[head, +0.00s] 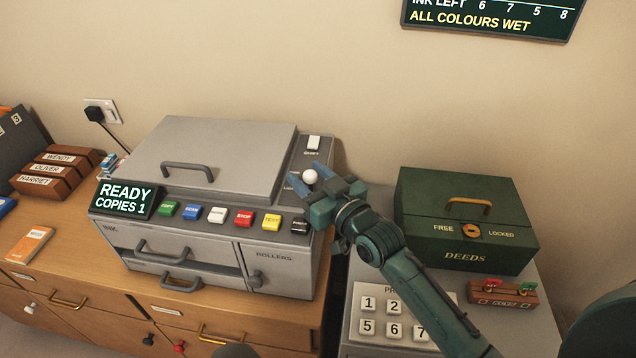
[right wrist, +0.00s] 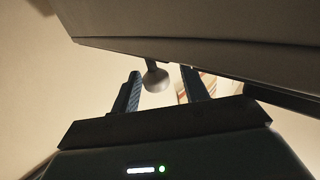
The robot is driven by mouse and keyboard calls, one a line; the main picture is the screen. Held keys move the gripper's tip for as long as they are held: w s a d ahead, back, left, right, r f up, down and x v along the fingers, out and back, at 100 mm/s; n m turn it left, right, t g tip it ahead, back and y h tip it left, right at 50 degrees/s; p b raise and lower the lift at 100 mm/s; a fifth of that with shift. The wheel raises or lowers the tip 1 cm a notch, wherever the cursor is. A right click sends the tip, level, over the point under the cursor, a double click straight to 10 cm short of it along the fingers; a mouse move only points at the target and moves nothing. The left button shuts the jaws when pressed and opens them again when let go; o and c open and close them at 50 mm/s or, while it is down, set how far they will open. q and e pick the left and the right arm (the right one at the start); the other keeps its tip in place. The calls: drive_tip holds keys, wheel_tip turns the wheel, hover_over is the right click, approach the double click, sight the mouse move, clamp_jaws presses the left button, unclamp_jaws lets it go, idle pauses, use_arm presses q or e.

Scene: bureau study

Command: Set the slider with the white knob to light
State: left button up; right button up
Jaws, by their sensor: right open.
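The white knob (head: 310,177) of the slider stands on the right side strip of the grey copier, below a white switch. A partly covered label beside the knob begins with "L"; the rest is hidden. My right gripper (head: 306,178) is open, with its blue fingertips on either side of the knob. In the right wrist view the knob (right wrist: 156,79) hangs between the two spread fingers (right wrist: 163,88), closer to the left one. I cannot tell whether a finger touches it. My left gripper is not in view.
The copier's lid (head: 225,150) lies shut left of the knob. The white switch (head: 313,143) is just behind. A row of coloured buttons (head: 217,214) runs along the front. A green deeds box (head: 465,225) stands to the right of my right arm, above a number keypad (head: 385,318).

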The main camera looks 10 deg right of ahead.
use_arm(q)
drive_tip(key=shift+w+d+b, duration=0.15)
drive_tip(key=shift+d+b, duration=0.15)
drive_tip(key=shift+b, duration=0.45)
use_arm(e)
drive_tip(key=v, duration=1.3)
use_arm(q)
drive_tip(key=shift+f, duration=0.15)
use_arm(e)
drive_tip(key=shift+s+f, duration=0.1)
